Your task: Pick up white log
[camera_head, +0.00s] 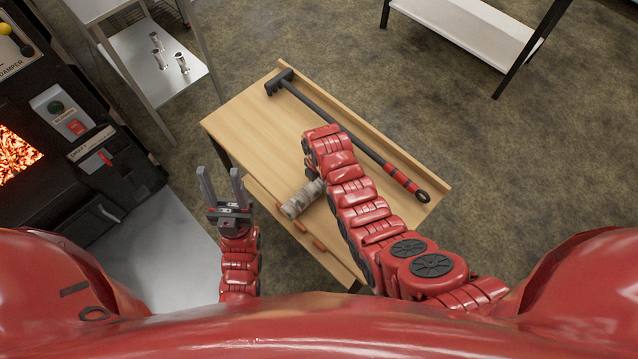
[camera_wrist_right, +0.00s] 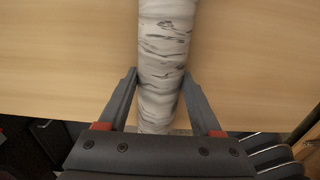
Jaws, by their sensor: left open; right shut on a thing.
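The white log (camera_head: 302,199), pale with dark bark marks, shows in the head view at the near left edge of the wooden table (camera_head: 245,117). In the right wrist view the log (camera_wrist_right: 165,50) runs up the picture between the two fingers of my right gripper (camera_wrist_right: 160,78), which is shut on it. I cannot tell whether the log touches the table top. In the head view my right arm hides the right gripper and the log's far end. My left gripper (camera_head: 220,175) is open and empty, left of the table and log.
A black rake-like tool (camera_head: 335,130) with a red-banded handle lies along the table's far side. A firebox with glowing fire (camera_head: 18,152) stands at left. A metal shelf (camera_head: 150,65) holds small metal cylinders. A white-topped table (camera_head: 470,28) stands at the back right.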

